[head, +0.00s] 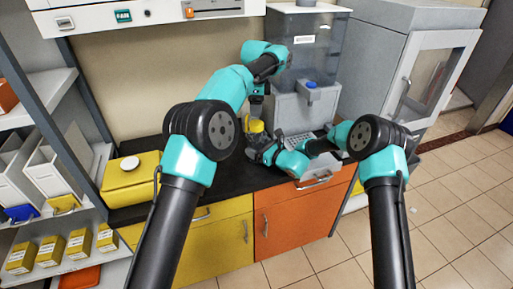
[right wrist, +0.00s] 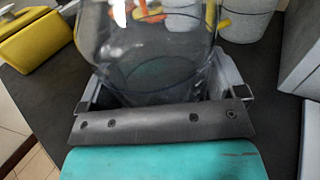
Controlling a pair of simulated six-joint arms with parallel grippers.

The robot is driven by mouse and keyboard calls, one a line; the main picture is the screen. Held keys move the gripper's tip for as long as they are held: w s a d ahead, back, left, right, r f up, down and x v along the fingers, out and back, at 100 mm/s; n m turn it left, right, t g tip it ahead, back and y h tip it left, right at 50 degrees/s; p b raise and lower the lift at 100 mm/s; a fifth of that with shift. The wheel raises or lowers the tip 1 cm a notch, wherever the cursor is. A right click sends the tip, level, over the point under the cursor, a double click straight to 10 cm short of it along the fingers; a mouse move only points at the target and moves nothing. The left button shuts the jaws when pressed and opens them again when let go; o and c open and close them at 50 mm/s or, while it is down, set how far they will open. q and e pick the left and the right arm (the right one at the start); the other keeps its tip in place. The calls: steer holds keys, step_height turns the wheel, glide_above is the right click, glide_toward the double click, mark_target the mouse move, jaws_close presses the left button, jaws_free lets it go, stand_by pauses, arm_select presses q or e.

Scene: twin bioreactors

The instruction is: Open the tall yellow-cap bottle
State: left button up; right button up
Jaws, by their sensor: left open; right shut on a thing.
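The tall bottle shows in the right wrist view as a clear, see-through body (right wrist: 155,65) between the jaws of my right gripper (right wrist: 160,98). In the head view its yellow cap (head: 255,126) is on top, above my right gripper (head: 262,152), which is shut on the bottle low over the black counter. My left gripper (head: 257,104) is open and points down just above the yellow cap. I cannot tell whether its fingers touch the cap. Most of the bottle body is hidden by my right gripper in the head view.
A yellow box (head: 130,180) with a white lid stands left on the black counter (head: 225,180). A grey machine with a clear tank (head: 308,50) stands behind right. White containers (right wrist: 245,20) stand beyond the bottle. Shelves line the left side.

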mark_target(257, 123)
steer(key=c, duration=0.6)
arm_select(q)
steer(key=shift+m, duration=0.3)
arm_select(e)
steer(key=shift+c, duration=1.2)
arm_select(q)
steer(key=m, duration=1.7)
steer(key=shift+f, duration=0.1)
steer(key=shift+f, duration=3.9)
steer(key=shift+c, duration=0.2)
